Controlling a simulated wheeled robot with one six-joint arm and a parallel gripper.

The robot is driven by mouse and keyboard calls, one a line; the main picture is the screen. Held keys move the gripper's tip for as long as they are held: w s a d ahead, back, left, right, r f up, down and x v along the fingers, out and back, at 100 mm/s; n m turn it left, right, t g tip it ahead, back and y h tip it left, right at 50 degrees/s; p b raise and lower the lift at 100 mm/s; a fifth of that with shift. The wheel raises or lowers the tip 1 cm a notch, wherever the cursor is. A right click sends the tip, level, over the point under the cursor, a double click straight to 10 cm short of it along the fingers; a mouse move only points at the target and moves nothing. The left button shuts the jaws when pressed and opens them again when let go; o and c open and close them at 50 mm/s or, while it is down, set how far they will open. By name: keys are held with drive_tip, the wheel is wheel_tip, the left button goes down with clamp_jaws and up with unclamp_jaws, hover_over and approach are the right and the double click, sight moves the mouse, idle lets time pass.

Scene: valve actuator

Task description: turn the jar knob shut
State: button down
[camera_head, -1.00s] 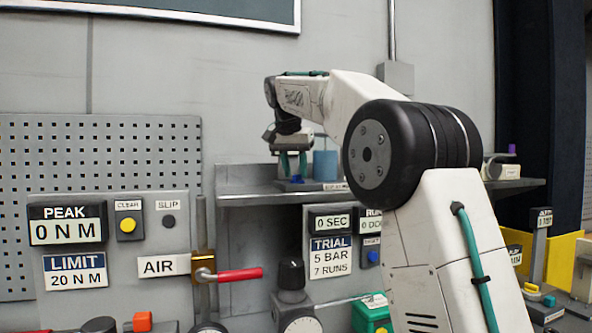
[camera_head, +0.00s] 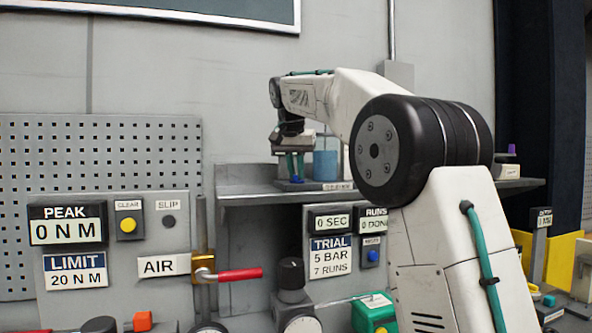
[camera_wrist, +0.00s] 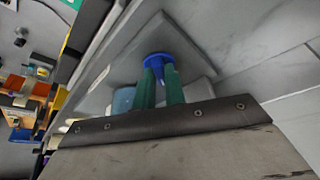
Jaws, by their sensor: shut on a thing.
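The jar (camera_head: 326,163) is a translucent blue cylinder on the grey shelf. In the wrist view the jar (camera_wrist: 123,99) is partly hidden behind my fingers. A blue knob (camera_wrist: 158,58) shows between and beyond the green fingertips of my gripper (camera_wrist: 160,75). In the head view my gripper (camera_head: 295,172) points down just left of the jar, its green fingers close together at the small blue knob (camera_head: 296,180) on a grey base. The gripper is shut on the knob. The knob's marking and angle are too small to tell.
The grey shelf (camera_head: 250,195) runs along the wall. Below it are a TRIAL panel (camera_head: 331,256) and a red-handled air valve (camera_head: 239,274). A pegboard (camera_head: 100,150) stands at left. The wall above the shelf is clear.

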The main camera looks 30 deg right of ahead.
drive_tip(key=n, duration=0.1)
drive_tip(key=n+y, duration=0.1)
drive_tip(key=n, duration=0.1)
drive_tip(key=n+t, duration=0.1)
drive_tip(key=n, duration=0.1)
drive_tip(key=shift+s+d+y, duration=0.1)
drive_tip(key=shift+d+y, duration=0.15)
drive_tip(key=shift+y, duration=0.15)
drive_tip(key=shift+n, duration=0.4)
drive_tip(key=c, duration=1.5)
unclamp_jaws()
drive_tip(key=shift+o, duration=0.2)
drive_tip(key=v, duration=0.7)
drive_tip(key=shift+s+r, duration=0.25)
drive_tip(key=shift+r, duration=0.15)
